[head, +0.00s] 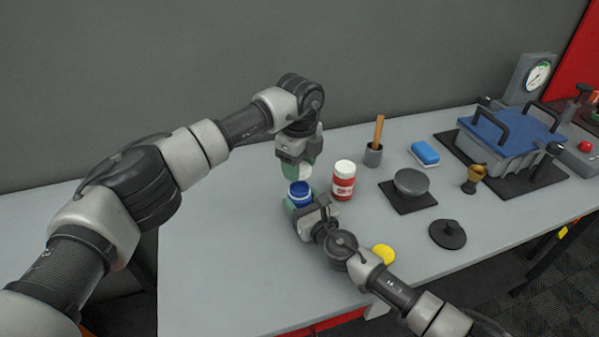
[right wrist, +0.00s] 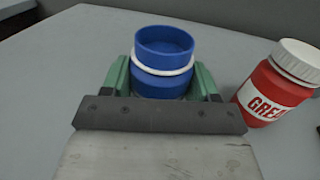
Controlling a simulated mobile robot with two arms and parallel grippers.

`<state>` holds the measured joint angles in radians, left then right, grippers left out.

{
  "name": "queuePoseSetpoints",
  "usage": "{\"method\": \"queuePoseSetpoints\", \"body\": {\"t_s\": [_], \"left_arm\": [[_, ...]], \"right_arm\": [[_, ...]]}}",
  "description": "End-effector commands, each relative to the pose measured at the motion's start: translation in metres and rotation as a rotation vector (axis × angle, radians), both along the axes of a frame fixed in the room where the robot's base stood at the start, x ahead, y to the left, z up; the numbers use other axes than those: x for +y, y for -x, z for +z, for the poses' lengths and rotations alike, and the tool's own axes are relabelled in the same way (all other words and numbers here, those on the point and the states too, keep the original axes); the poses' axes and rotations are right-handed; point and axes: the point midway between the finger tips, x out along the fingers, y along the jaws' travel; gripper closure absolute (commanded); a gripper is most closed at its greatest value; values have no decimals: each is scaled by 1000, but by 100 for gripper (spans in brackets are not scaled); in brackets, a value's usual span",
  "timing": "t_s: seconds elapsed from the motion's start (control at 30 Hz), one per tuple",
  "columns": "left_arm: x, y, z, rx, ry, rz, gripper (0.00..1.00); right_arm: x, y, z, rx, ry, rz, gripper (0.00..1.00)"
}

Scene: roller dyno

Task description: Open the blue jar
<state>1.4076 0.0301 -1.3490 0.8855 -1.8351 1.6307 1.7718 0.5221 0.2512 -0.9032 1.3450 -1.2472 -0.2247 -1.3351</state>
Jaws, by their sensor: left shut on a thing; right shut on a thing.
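The blue jar (head: 299,190) stands near the middle of the table. My right gripper (head: 301,204) is low beside it and shut on its body. In the right wrist view the blue jar (right wrist: 163,64) sits upright between green fingers, with a white ring around it and an uncovered, hollow-looking top. My left gripper (head: 297,172) is above the jar, pointing down, shut on a white lid (head: 304,172). The lid is partly hidden by the fingers and looks apart from the jar. My left gripper is not in the right wrist view.
A red grease jar with a white lid (head: 343,180) stands close right of the blue jar. A yellow disc (head: 384,252) lies near my right arm. The table's left part is clear.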

Motion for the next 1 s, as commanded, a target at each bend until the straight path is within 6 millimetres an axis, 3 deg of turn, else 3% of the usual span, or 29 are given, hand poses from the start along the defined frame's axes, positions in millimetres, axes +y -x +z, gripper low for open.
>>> {"method": "queuePoseSetpoints", "body": {"t_s": [0.27,0.3,0.47,0.8,1.0], "left_arm": [[0,0,8,1,-1,0,74],[0,0,8,1,-1,-1,74],[0,0,8,1,-1,-1,74],[0,0,9,1,-1,-1,74],[0,0,15,1,-1,-1,74]], "right_arm": [[0,1,-2,3,2,0,100],[0,1,-1,3,2,1,37],[0,0,-1,2,1,0,13],[-2,3,0,1,1,0,10],[-17,27,0,2,2,1,10]]}}
